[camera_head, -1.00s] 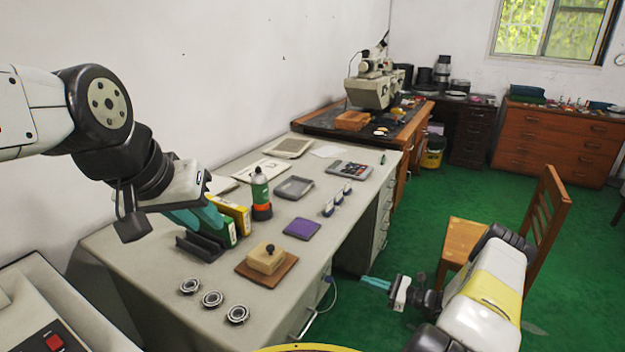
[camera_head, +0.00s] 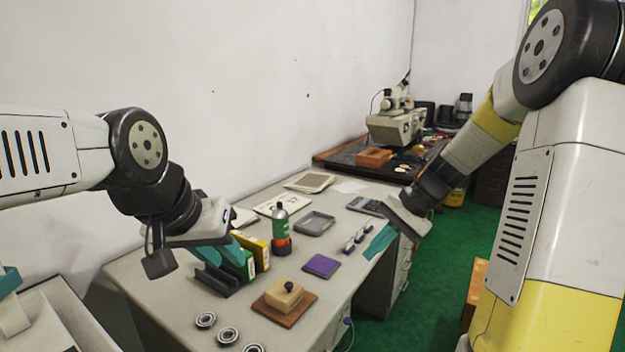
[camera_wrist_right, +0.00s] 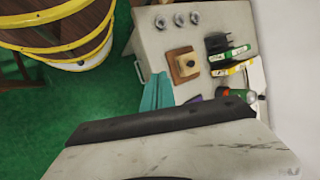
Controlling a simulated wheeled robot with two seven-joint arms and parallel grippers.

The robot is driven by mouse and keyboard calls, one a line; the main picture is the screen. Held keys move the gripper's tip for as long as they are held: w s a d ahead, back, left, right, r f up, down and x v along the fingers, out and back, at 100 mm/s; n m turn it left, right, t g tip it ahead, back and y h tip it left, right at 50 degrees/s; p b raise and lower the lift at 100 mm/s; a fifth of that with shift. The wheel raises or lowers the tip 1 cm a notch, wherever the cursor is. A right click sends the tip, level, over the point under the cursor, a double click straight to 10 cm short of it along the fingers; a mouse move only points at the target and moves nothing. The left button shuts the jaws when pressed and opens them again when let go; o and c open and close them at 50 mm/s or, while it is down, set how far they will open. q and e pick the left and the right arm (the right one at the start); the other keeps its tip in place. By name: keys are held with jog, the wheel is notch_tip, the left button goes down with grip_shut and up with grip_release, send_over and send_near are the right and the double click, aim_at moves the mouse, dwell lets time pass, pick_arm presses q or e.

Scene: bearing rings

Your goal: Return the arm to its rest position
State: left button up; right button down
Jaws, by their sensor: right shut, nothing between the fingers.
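My right arm is raised at the right of the head view. Its gripper (camera_head: 379,242) has teal fingers together with nothing between them, above the desk's right edge. These fingers also show in the right wrist view (camera_wrist_right: 157,92), pointing toward the desk. My left gripper (camera_head: 222,251) reaches in from the left over the desk, its teal fingers beside a green-and-white box (camera_head: 247,266) in a dark holder (camera_head: 215,282). The boxes partly hide its fingertips, so I cannot tell whether it is open or shut.
The grey desk (camera_head: 185,305) carries bearing rings (camera_head: 228,336), a wooden block on a board (camera_head: 284,298), a purple pad (camera_head: 321,265), a green bottle (camera_head: 281,228) and a grey tray (camera_head: 315,223). A yellow-banded barrel (camera_wrist_right: 62,28) stands beside the desk. Green floor lies right of it.

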jog(key=s+r+n+t+h, duration=0.2)
jog(key=s+r, duration=0.3)
jog(key=s, duration=0.3)
jog(key=s+r+n+t+h, duration=0.2)
jog(key=s+r+n, duration=0.3)
jog(key=s, duration=0.3)
jog(key=shift+s+d+n+t+h, duration=0.2)
jog(key=shift+s+n+t+h, duration=0.15)
jog(key=shift+t, duration=0.55)
jog(key=shift+r, duration=0.1)
